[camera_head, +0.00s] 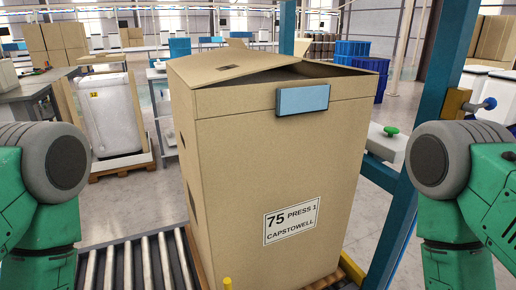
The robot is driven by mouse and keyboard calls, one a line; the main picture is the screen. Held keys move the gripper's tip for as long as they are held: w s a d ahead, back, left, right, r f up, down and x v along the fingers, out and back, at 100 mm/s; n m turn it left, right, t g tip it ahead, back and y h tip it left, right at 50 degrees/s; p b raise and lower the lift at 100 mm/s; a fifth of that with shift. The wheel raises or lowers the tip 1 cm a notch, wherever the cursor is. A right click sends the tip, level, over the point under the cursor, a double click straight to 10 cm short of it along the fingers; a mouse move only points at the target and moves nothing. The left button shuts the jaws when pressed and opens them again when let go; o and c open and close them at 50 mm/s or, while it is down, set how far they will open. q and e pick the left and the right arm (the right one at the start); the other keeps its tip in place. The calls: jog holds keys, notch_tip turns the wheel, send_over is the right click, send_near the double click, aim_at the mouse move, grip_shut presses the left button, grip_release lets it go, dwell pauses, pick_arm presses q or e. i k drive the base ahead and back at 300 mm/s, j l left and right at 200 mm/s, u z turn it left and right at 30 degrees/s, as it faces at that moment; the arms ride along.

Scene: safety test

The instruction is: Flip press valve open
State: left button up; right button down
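No part is clearly marked as the press valve. A green knob (391,131) sits on a light grey block (386,143) at the blue post, right of the large box. A blue-grey round knob (489,103) sticks out from a yellow bracket (455,103) further right. I cannot tell which, if either, is the valve. My green arms come in at the left and right edges, and neither gripper shows.
A tall cardboard box (240,150) labelled "75 PRESS 1 CAPSTOWELL" (291,220) fills the middle, its top flaps partly raised. A blue plate (303,99) is on its front. A roller conveyor (140,262) lies below left. A blue post (445,60) stands right.

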aim_at(489, 104)
jog(key=i+l, duration=0.15)
jog(key=l, duration=0.7)
jog(key=i+l+u, duration=0.15)
jog(key=l, duration=0.75)
jog(key=i+l, duration=0.1)
jog(key=l, duration=0.75)
jog(key=i+l+u, duration=0.1)
jog(key=l, duration=0.8)
